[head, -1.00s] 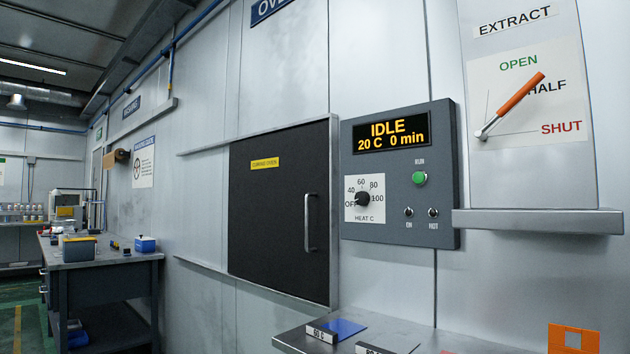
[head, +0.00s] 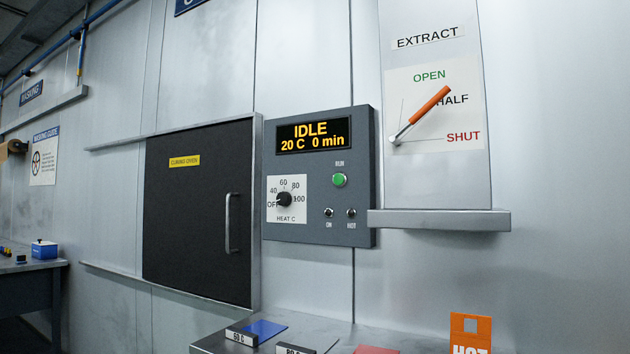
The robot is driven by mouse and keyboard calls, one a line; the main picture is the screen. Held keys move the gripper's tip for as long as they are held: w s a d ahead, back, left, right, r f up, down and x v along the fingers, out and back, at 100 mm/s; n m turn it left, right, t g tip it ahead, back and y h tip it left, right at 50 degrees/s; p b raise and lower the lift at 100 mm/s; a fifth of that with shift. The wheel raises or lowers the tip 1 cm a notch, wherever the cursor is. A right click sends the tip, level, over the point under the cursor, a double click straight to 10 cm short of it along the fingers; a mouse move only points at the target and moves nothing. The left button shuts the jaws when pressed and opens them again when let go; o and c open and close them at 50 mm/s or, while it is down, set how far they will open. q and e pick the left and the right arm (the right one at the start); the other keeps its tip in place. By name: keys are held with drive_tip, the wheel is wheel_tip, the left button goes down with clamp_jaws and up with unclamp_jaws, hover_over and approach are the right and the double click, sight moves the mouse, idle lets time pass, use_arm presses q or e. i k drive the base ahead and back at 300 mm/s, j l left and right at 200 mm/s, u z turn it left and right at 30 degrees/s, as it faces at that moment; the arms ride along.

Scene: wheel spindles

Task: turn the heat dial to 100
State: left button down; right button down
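The heat dial (head: 284,199) is a black knob on a white plate marked OFF, 40, 60, 80 and 100, labelled HEAT C. Its pointer appears to face left, toward OFF. It sits at the lower left of the grey control panel (head: 322,226). The display (head: 313,135) above it reads IDLE, 20 C, 0 min. Neither of my grippers is in view.
The curing oven's dark door (head: 197,220) is shut, left of the panel. A shelf (head: 438,219) juts out right of the panel, under the orange-handled extract lever (head: 428,105). A bench with coloured pads (head: 265,329) stands below. An orange HOT tag (head: 470,330) is at lower right.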

sight(284, 199)
drive_tip(key=i+j, duration=0.2)
drive_tip(key=j, duration=0.2)
drive_tip(key=i+j, duration=0.2)
drive_tip(key=j, duration=0.2)
drive_tip(key=i+j, duration=0.15)
drive_tip(key=j, duration=0.3)
